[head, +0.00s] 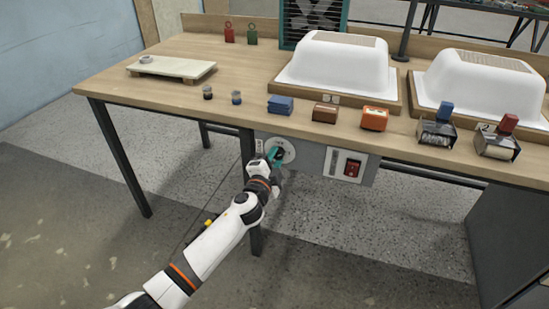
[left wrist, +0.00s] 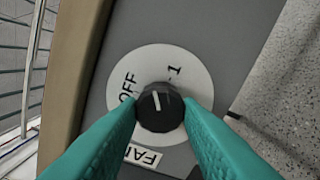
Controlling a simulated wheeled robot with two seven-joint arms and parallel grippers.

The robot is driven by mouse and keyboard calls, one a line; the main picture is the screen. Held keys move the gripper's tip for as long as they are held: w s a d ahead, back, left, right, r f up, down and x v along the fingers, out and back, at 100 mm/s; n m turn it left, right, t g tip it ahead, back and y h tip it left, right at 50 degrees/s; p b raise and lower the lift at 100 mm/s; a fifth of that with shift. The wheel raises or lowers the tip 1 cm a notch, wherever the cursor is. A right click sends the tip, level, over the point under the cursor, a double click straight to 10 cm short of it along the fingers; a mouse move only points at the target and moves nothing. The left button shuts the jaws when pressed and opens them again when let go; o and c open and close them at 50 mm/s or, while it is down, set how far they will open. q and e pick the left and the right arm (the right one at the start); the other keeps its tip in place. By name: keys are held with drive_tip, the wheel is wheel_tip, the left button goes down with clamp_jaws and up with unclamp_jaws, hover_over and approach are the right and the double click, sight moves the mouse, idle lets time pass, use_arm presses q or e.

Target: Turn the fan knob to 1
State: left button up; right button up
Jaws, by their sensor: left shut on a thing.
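The fan knob (left wrist: 160,107) is a round black knob with a white pointer line, on a round white dial (left wrist: 205,80) marked OFF and 1. In the left wrist view the pointer stands between OFF and 1, pointing up and slightly left. The dial also shows in the head view (head: 288,146) on a grey panel under the table's front edge. My left gripper (head: 276,156) is at the knob; its teal fingers (left wrist: 161,112) are on both sides of it, shut on it. A "FAN" label below is partly hidden by the fingers. My right gripper is not in view.
A red switch (head: 352,168) sits on the panel to the right of the dial. A teal-framed fan (head: 314,22) stands at the table's back. Two white tub shells (head: 335,65) (head: 478,85) and several small blocks rest on the table. The floor in front is clear.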

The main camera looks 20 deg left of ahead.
use_arm(q)
drive_tip(key=m, duration=0.4)
drive_tip(key=shift+p, duration=0.4)
drive_tip(key=shift+m, duration=1.4)
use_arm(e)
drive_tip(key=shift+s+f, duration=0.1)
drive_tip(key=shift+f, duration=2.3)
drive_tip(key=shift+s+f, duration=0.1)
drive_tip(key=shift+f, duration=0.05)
use_arm(q)
drive_tip(key=o, duration=1)
